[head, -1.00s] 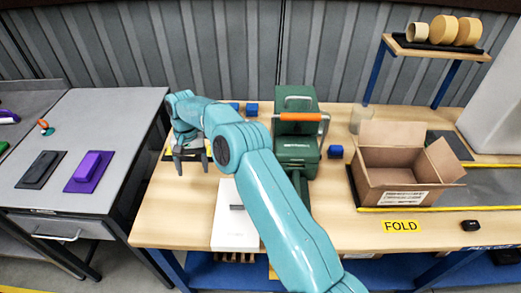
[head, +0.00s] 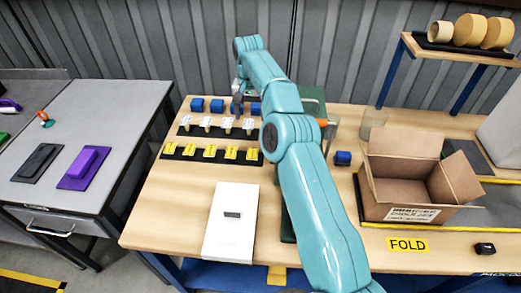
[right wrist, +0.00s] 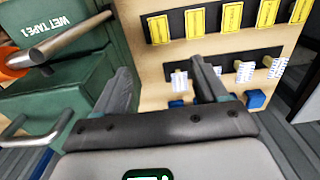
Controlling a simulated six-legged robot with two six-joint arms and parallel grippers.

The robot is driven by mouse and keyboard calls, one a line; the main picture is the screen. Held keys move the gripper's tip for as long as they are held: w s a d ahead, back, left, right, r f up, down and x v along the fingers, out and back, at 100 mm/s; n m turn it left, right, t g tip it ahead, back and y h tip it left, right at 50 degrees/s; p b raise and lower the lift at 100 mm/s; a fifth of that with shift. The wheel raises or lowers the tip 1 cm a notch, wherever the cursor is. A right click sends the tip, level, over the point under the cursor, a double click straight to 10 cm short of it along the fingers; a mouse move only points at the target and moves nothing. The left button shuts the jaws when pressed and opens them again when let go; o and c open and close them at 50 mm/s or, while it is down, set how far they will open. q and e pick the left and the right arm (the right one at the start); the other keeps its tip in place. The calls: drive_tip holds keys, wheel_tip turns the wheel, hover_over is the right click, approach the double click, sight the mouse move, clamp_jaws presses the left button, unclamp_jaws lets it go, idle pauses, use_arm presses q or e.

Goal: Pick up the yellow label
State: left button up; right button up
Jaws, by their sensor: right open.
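Several yellow labels (head: 210,152) stand in a row on a black strip at the left of the wooden bench in the head view. They also show along the top of the right wrist view (right wrist: 232,17). My right gripper (head: 238,98) is over the back of the bench, beyond the yellow row, partly hidden by its own arm. In the right wrist view its fingers (right wrist: 165,84) are spread apart with nothing between them. The yellow labels are apart from the fingers. My left gripper is not in view.
A row of white tags (head: 205,123) and blue blocks (head: 196,104) stand behind the labels. A green tape machine (right wrist: 60,95) is beside my right gripper. A white box (head: 231,225) lies in front; an open carton (head: 405,190) stands right. Bare bench is left of the box.

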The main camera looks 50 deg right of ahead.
drive_tip(key=b, duration=0.2)
hover_over(252, 153)
wheel_tip(252, 153, down, 11)
drive_tip(key=shift+d+f, duration=0.1)
drive_tip(key=shift+f, duration=0.2)
wheel_tip(252, 153, down, 5)
drive_tip(key=shift+s+r+p, duration=0.15)
drive_tip(key=shift+r+p, duration=0.05)
drive_tip(key=shift+p, duration=0.3)
drive_tip(key=shift+f, duration=0.15)
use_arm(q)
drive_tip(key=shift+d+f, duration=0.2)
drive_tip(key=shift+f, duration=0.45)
